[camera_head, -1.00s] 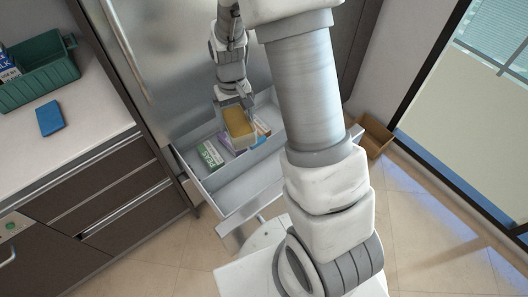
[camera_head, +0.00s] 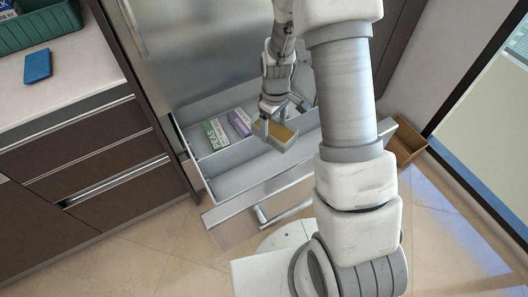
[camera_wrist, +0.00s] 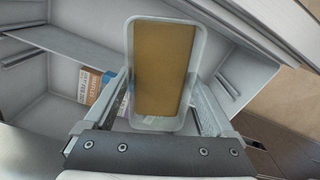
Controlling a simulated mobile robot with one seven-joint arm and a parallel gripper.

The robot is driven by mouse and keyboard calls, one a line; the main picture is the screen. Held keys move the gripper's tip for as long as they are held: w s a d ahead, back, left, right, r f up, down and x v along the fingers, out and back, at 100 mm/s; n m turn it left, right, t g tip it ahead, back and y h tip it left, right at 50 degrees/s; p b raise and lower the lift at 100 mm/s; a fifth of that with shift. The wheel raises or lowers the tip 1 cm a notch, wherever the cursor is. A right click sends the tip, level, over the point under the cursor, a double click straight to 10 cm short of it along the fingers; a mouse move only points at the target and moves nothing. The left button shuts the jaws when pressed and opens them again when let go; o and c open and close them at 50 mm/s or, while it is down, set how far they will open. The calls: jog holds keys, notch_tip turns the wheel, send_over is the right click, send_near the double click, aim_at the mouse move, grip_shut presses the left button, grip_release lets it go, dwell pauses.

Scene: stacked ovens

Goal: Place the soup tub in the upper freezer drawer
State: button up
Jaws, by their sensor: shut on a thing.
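The soup tub (camera_head: 279,135) is a clear rectangular container with orange-brown contents. In the wrist view the soup tub (camera_wrist: 162,70) sits upright between both fingers of my gripper (camera_wrist: 165,100), which is shut on it. In the head view my gripper (camera_head: 275,118) holds the tub over the right part of the open upper freezer drawer (camera_head: 240,205). Whether the tub touches the drawer floor or divider, I cannot tell. The drawer has a lengthwise divider, with a front compartment that looks empty where visible.
A green PEAS box (camera_head: 216,134) and a purple-white box (camera_head: 240,123) stand in the rear compartment. An orange-and-blue box (camera_wrist: 90,85) shows left of the tub in the wrist view. A cardboard box (camera_head: 405,145) stands on the floor at right. The counter (camera_head: 70,65) is at left.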

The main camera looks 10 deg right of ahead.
jog(key=f+n+b, duration=0.1)
jog(key=f+b, duration=0.3)
jog(key=f, duration=0.4)
jog(key=f+n+b, duration=0.2)
jog(key=f+b, duration=0.2)
jog(key=f, duration=0.4)
jog(key=f+n+b, duration=0.2)
jog(key=f+b, duration=0.2)
jog(key=f, duration=0.4)
jog(key=shift+w+f, duration=0.25)
jog(key=shift+f, duration=0.1)
jog(key=shift+f+b, duration=0.15)
jog(key=shift+b, duration=0.25)
jog(key=o, duration=1.5)
jog(key=shift+c, duration=0.2)
